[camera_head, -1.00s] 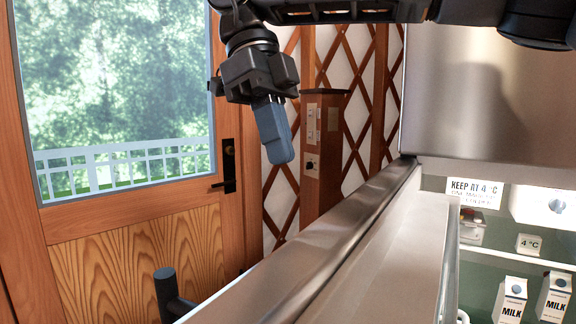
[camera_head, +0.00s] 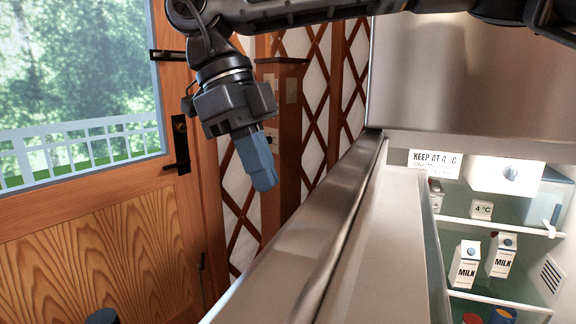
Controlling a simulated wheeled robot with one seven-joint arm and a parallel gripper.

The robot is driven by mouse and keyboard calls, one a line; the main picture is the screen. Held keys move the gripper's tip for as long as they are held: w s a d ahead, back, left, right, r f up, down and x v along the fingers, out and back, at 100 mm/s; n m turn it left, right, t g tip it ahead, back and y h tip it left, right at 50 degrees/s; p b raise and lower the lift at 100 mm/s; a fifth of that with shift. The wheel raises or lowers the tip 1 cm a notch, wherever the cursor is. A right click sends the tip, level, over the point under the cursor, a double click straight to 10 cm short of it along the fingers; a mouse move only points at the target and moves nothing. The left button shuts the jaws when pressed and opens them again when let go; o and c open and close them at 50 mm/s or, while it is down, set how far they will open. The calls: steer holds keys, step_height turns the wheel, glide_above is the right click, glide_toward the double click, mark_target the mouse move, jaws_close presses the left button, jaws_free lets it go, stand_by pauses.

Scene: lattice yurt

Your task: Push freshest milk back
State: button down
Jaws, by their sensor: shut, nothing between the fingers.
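Two white milk cartons stand upright on a fridge shelf at the right, a left carton (camera_head: 465,265) and a right carton (camera_head: 501,255) close beside it. Both read MILK and have round caps. Date marks are too small to read, so I cannot tell which is freshest. My gripper (camera_head: 264,182) is at the upper middle, its blue fingers shut and empty, pointing down. It is outside the fridge, well left of the cartons, with the open fridge door between them in the picture.
The steel fridge door (camera_head: 345,260) stands open in the foreground. A "KEEP AT 4 °C" sign (camera_head: 434,161), a small 4 °C display (camera_head: 481,209) and a white box with a knob (camera_head: 505,174) are inside. Red and blue round items sit below. A wooden post (camera_head: 282,150) and door (camera_head: 110,245) are behind.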

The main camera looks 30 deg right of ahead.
steer(key=s+d, duration=0.2)
steer(key=s, duration=0.1)
steer(key=shift+s+r+p, duration=0.1)
steer(key=shift+r+p, duration=0.05)
steer(key=shift+p, duration=0.15)
steer(key=shift+s+d, duration=0.1)
